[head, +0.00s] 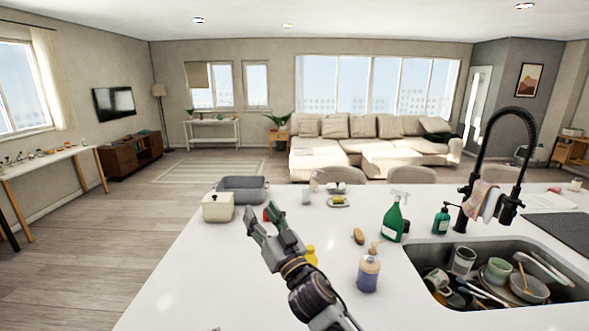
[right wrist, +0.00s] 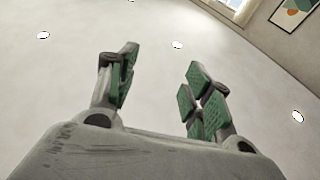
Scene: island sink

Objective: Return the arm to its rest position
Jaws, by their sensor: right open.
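My right gripper (head: 264,218) is raised over the white island counter (head: 190,285) in the head view, its fingers pointing up and to the left. Its two fingers stand apart with nothing between them. My left arm and left gripper are not in either view.
The sink (head: 415,262) at right holds several dishes beneath a black faucet (head: 480,140). The counter's front left is clear.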

